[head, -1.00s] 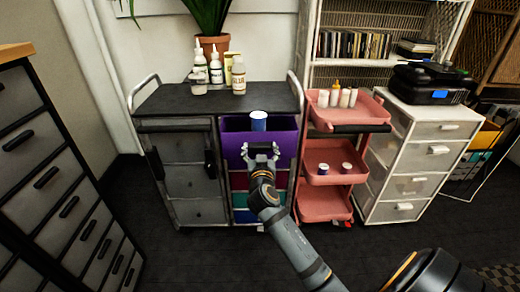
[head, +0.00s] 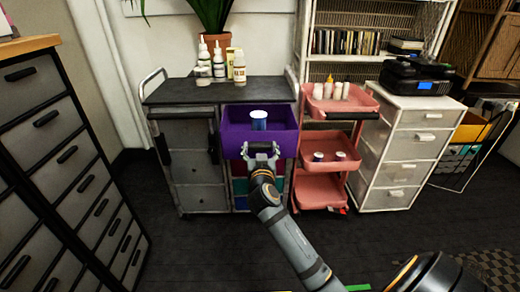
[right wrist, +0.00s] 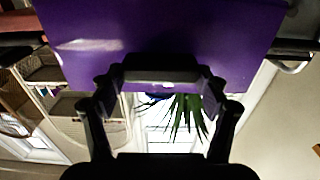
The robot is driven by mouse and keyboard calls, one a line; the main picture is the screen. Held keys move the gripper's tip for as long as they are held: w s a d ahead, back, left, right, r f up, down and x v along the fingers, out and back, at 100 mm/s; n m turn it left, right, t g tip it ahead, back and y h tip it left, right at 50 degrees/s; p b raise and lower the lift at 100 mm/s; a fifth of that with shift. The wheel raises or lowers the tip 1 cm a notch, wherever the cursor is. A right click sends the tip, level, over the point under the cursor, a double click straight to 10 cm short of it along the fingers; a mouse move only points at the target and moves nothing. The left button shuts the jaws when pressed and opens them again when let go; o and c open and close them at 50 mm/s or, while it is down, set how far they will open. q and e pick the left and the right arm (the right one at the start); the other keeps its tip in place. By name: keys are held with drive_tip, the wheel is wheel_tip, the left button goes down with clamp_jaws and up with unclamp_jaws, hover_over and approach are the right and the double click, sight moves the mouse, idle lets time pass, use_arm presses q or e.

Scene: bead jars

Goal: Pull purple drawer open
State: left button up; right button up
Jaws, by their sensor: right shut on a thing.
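The purple drawer (head: 235,144) is in the upper right of the dark cart and stands pulled out, its inside showing. A blue jar with a white top (head: 259,121) stands upright in it. My right gripper (head: 260,151) is at the drawer's front, shut on its black handle (head: 262,157). In the right wrist view the purple front (right wrist: 160,40) fills the top, and the fingers of my right gripper (right wrist: 160,77) close on the handle. My left gripper is not in view.
White bottles (head: 219,62) stand on the cart's black top (head: 190,92). A pink trolley (head: 322,160) with small jars stands close on the right, beside a white drawer unit (head: 405,150). A grey drawer cabinet (head: 70,150) is at the left.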

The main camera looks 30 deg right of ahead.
drive_tip(key=o, duration=1.7)
drive_tip(key=shift+r, duration=0.1)
drive_tip(key=v, duration=0.7)
drive_tip(key=shift+s, duration=0.25)
drive_tip(key=shift+a, duration=0.1)
